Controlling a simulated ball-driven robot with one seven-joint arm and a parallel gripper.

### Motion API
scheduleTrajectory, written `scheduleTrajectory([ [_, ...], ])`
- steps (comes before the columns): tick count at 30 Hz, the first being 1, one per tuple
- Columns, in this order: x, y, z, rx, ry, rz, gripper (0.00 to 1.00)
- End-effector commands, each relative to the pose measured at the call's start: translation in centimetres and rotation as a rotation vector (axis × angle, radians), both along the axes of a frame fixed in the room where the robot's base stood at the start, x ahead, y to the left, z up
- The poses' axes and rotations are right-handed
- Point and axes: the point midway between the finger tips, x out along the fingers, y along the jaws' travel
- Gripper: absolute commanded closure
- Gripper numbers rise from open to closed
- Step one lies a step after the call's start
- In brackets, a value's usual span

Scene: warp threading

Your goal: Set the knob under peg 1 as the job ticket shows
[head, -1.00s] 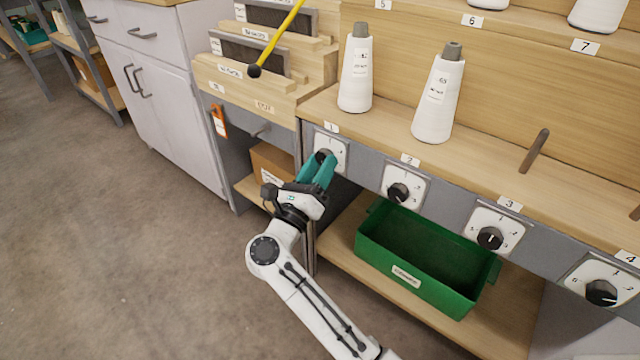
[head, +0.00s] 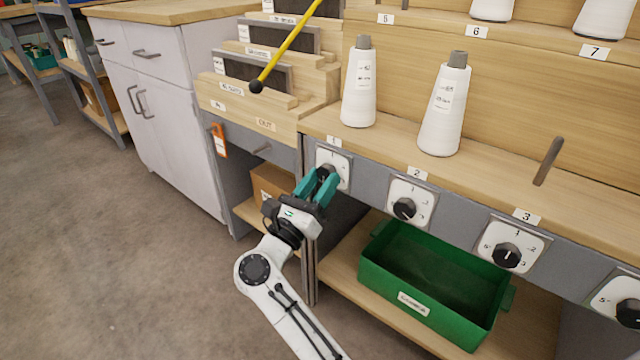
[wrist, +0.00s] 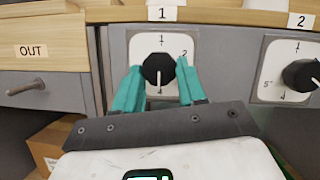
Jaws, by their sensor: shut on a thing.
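The knob under peg 1 is a black knob (wrist: 158,69) on a white square dial plate (wrist: 143,44), below the label 1. The plate also shows in the head view (head: 343,160). In the wrist view, "1" reads at the top of the dial and "2" at the upper right; a pale mark on the knob points down. My gripper (wrist: 157,78) has its teal fingers on either side of the knob, shut on it. In the head view my gripper (head: 322,180) partly covers the knob. I cannot identify a readable job ticket.
Other dials, under peg 2 (head: 410,202) and peg 3 (head: 512,246), are to the right. White cones (head: 358,88) stand on the shelf above. A green bin (head: 425,305) sits below. An orange tag (head: 219,141) hangs at the left. A yellow stick (head: 285,47) crosses the rack.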

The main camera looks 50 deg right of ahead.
Motion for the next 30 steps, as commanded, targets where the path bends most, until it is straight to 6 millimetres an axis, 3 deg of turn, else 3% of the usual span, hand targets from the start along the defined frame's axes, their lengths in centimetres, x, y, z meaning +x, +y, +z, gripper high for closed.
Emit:
scheduleTrajectory([
  [8, 0.0, 0.0, -0.1, 0.002, 0.002, 0.000, 0.35],
  [17, 0.0, 0.2, -0.1, 0.001, 0.002, 0.000, 0.34],
  [23, -0.2, 2.7, -0.9, 0.000, 0.004, 0.005, 0.34],
  [30, -0.7, 6.9, -2.7, 0.001, 0.004, 0.004, 0.34],
])
